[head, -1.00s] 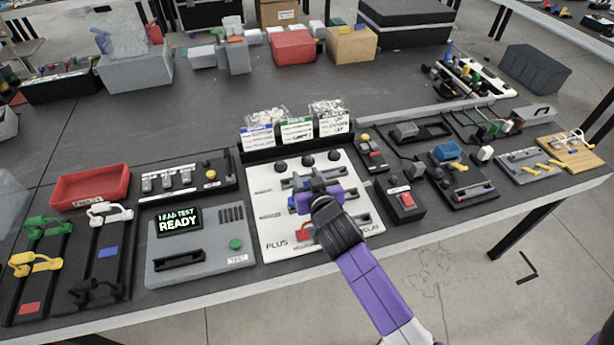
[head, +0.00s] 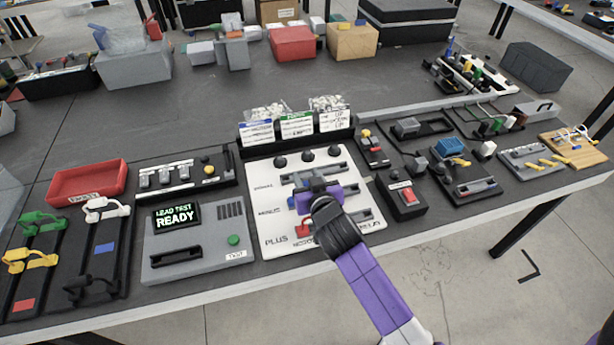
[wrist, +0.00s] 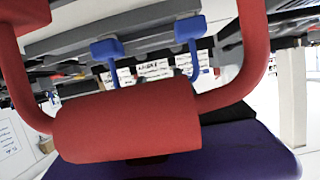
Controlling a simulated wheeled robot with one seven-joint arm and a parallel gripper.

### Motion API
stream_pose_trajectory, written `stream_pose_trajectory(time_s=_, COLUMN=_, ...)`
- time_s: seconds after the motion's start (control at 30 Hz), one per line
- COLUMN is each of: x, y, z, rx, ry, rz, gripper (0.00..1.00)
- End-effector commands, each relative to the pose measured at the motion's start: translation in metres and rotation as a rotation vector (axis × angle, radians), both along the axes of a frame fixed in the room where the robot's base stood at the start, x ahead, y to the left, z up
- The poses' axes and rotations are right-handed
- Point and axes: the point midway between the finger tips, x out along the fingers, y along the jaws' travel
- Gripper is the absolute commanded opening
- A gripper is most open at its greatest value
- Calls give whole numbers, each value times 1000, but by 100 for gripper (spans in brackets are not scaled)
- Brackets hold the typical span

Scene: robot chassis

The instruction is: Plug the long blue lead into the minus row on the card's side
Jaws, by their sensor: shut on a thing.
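My gripper (head: 318,202) is over the middle of the white panel (head: 265,185) and is shut; its purple body fills the bottom of the wrist view (wrist: 230,155). The blue lead (wrist: 107,49) shows two blue plug ends against the grey rows, with thin stems running down towards the gripper. Its handle and the grip are hidden. A little blue shows left of the gripper in the head view (head: 291,202). The red lead (wrist: 130,120) is close in front of the wrist camera, its handle across the gripper; its red end (head: 302,231) is near the PLUS label.
A card rack (head: 297,142) stands behind the panel. The lead tester (head: 198,243) reads READY at left. A small box with a red switch (head: 406,198) stands at right. A red tray (head: 88,182) and lead racks (head: 100,255) are further left.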

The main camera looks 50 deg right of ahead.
Motion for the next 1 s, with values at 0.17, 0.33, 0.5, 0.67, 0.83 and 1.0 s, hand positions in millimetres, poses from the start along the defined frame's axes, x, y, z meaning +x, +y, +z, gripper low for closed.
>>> stream_pose_trajectory(time_s=0.17, x=0, y=0, z=-7, rx=2, ry=2, rz=0, gripper=0)
stream_pose_trajectory(time_s=0.33, x=0, y=0, z=-6, rx=2, ry=2, rz=0, gripper=63)
stream_pose_trajectory(time_s=0.5, x=0, y=0, z=-5, rx=1, ry=2, rz=0, gripper=63)
stream_pose_trajectory(time_s=0.67, x=-2, y=1, z=-5, rx=2, ry=2, rz=0, gripper=63)
stream_pose_trajectory(time_s=0.83, x=-17, y=12, z=0, rx=1, ry=3, rz=1, gripper=63)
stream_pose_trajectory(time_s=1.0, x=-39, y=26, z=10, rx=1, ry=3, rz=0, gripper=63)
